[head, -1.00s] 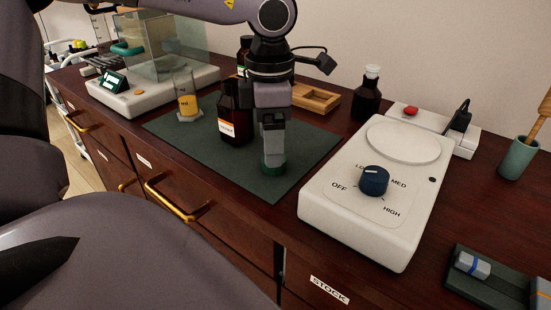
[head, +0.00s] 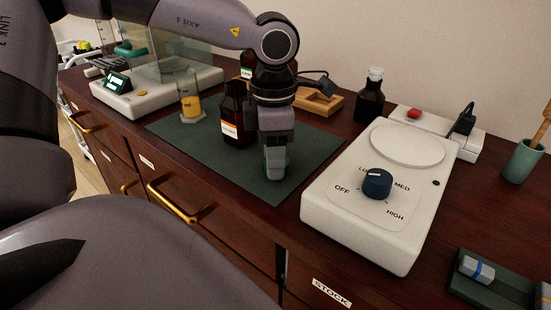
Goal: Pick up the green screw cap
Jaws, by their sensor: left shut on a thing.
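My left gripper (head: 275,167) points straight down over the front part of the dark green mat (head: 252,187). It is shut on the green screw cap at mat level, and its fingers hide nearly all of the cap. I cannot tell whether the cap still touches the mat. An amber bottle (head: 233,125) with a white and orange label stands upright just left of the gripper. My right gripper is not in view.
A white hotplate (head: 345,217) with a blue knob (head: 377,183) stands close on the right. A beaker of yellow liquid (head: 190,105) is on the mat's left part. A dark bottle (head: 369,100) and wooden tray (head: 325,107) are behind. The mat's front is clear.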

